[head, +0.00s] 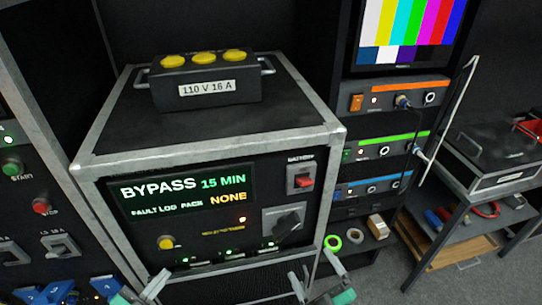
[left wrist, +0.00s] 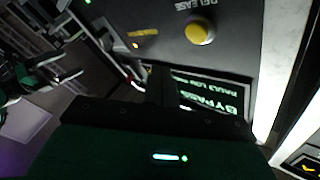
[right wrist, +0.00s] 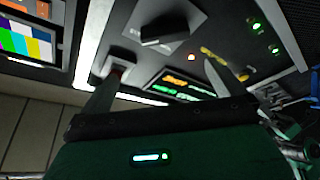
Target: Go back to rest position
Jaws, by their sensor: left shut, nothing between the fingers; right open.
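My left gripper (head: 160,277) is low in the head view, in front of the flight-cased power unit (head: 212,160). Its fingers are together and empty in the left wrist view (left wrist: 161,86), below the yellow release button (left wrist: 200,32). My right gripper (head: 311,268) is at the bottom of the head view, in front of the unit's lower right corner. Its two fingers stand apart with nothing between them in the right wrist view (right wrist: 158,88). Neither gripper visibly holds anything. Contact with the panel cannot be told.
The unit's screen (head: 182,194) reads BYPASS 15 MIN, fault log pack NONE. A rotary switch (head: 285,224) and a red battery switch (head: 305,181) are on its front. A 110 V 16 A box (head: 205,88) sits on top. Rack units (head: 385,144) and a side table (head: 483,205) stand right; grey floor is beyond.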

